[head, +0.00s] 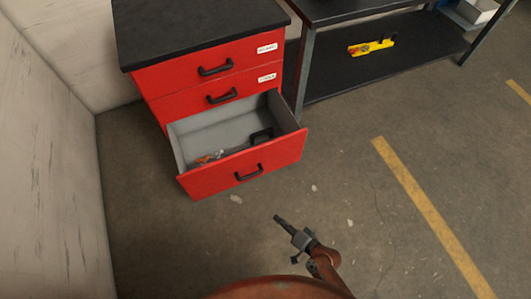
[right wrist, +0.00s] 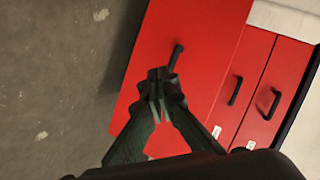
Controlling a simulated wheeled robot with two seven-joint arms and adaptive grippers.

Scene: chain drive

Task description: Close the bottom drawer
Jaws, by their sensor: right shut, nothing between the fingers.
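The bottom drawer (head: 215,178) of a red cabinet is pulled well out in the head view. Its grey inside shows, with a black item and some small things in it. Its black handle (head: 249,173) is on the red front. My right gripper (head: 278,219) is in front of the drawer, apart from it, with its fingers shut and empty. In the right wrist view, the shut fingers (right wrist: 157,76) point toward the red drawer front (right wrist: 200,50), and the handle (right wrist: 176,57) shows just beyond the tips. My left gripper is not in view.
The two upper drawers (head: 185,75) are shut under a black top (head: 195,25). A pale wall (head: 45,170) stands at the left. A dark shelf unit (head: 410,65) at the right holds a yellow item (head: 371,47). The floor (head: 400,230) around is clear.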

